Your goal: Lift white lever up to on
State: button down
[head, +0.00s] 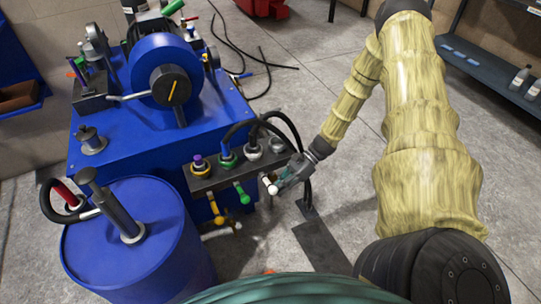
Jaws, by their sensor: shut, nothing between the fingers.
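The white lever (271,188) sits on the right end of the dark valve block, at the front right of the blue machine. It points down and outward. My gripper (276,186) is shut and right at the white lever, just to its right in the picture. I cannot tell whether it touches the lever. A green lever (243,196) and a yellow lever (217,217) hang to the left on the same block (202,183). Any on/off marking is too small to read.
A blue barrel (125,250) stands at the front left. Black hoses (283,120) arch over the valve block near my gripper. The blue machine (115,150) fills the left. A dark shelf (485,70) with bottles is at the right. Grey floor is open between.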

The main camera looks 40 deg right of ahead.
jog(key=shift+a+r, duration=0.1)
jog(key=shift+r, duration=0.1)
dwell(0.6)
notch_tip(320, 180, down, 4)
jog(key=s+b, duration=0.1)
jog(key=b, duration=0.1)
jog(key=v, duration=1)
jog(key=shift+d, duration=0.35)
jog(key=shift+r, duration=0.1)
